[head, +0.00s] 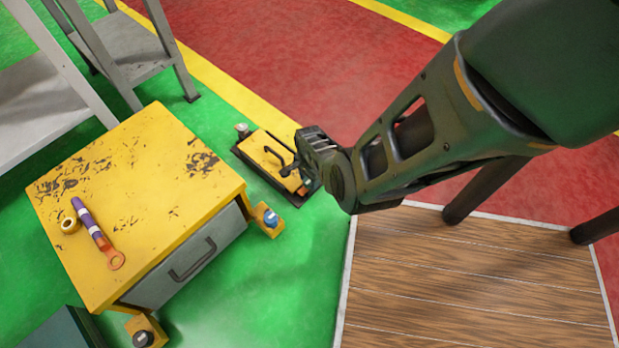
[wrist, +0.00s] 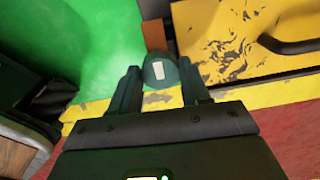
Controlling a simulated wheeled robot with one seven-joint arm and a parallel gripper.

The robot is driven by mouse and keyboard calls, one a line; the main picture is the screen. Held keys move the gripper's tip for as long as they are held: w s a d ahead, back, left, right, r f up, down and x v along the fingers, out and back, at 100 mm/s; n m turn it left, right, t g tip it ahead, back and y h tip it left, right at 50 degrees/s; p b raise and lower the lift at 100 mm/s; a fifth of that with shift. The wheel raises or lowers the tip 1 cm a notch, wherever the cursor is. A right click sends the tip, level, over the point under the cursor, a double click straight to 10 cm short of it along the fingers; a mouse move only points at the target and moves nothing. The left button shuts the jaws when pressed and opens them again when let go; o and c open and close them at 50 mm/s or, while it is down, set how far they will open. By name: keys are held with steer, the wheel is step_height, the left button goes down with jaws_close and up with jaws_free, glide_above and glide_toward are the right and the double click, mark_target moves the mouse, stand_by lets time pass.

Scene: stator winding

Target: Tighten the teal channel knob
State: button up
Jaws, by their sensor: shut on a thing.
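The teal channel knob (wrist: 160,72) is a dark teal round knob with a pale rectangular mark, in the top middle of the wrist view. It sits at the edge of a worn yellow plate (wrist: 235,45). My gripper (wrist: 161,80) has one finger on each side of the knob and is shut on it.
A yellow cabinet (head: 150,190) carries a ring (head: 70,224) and a purple-and-orange tool (head: 95,232). A blue knob (head: 271,217) is at its right corner. A wooden platform (head: 470,280) lies right. A grey metal stand (head: 125,50) is at the upper left.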

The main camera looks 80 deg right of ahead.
mark_target(310, 181)
steer(key=m, duration=0.4)
steer(key=shift+r+m, duration=0.1)
steer(key=shift+m, duration=0.3)
steer(key=m, duration=0.3)
steer(key=shift+m, duration=0.3)
steer(key=m, duration=0.4)
steer(key=shift+d, duration=0.1)
steer(key=shift+m, duration=2.1)
steer(key=o, duration=1)
steer(key=shift+o, duration=0.2)
step_height(310, 181, up, 8)
steer(key=p, duration=0.6)
